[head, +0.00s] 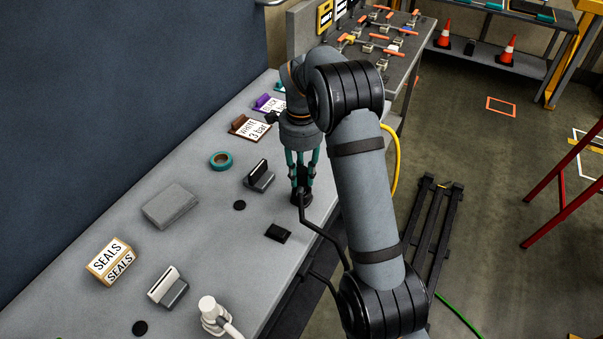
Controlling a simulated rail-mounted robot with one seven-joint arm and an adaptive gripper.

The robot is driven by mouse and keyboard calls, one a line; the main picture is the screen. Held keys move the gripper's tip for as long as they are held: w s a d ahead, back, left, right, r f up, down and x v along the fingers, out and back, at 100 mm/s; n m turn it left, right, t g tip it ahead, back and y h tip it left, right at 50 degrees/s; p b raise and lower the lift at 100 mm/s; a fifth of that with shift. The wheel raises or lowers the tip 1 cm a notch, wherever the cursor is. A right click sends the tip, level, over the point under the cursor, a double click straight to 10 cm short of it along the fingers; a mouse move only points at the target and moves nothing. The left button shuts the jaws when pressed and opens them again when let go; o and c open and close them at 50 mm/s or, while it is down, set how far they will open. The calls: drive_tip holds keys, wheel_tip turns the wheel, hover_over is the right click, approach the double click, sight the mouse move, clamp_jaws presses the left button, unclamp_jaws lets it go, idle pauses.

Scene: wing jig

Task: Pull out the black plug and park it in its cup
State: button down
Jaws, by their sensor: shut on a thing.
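My gripper (301,188) points down near the right edge of the grey bench, its teal fingers shut on the black plug (301,199). A black cable runs from the plug to the lower right over the bench edge. The fingers hide much of the plug, and I cannot tell whether it is seated or raised. Which item is its cup is unclear: a small black disc (239,205) and a black-faced stand (260,176) are to its left, and a flat black block (278,233) is in front of it.
A white plug (211,311) with a white cable stands at the front. Label stands (250,128) and a clamp-covered table (375,35) are beyond.

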drive_tip(key=shift+f+b, duration=0.55)
drive_tip(key=shift+f, duration=0.05)
drive_tip(key=c, duration=1.4)
unclamp_jaws()
drive_tip(key=shift+o, duration=0.2)
wheel_tip(320, 180, up, 12)
drive_tip(key=shift+r, duration=0.1)
drive_tip(key=shift+f, duration=0.2)
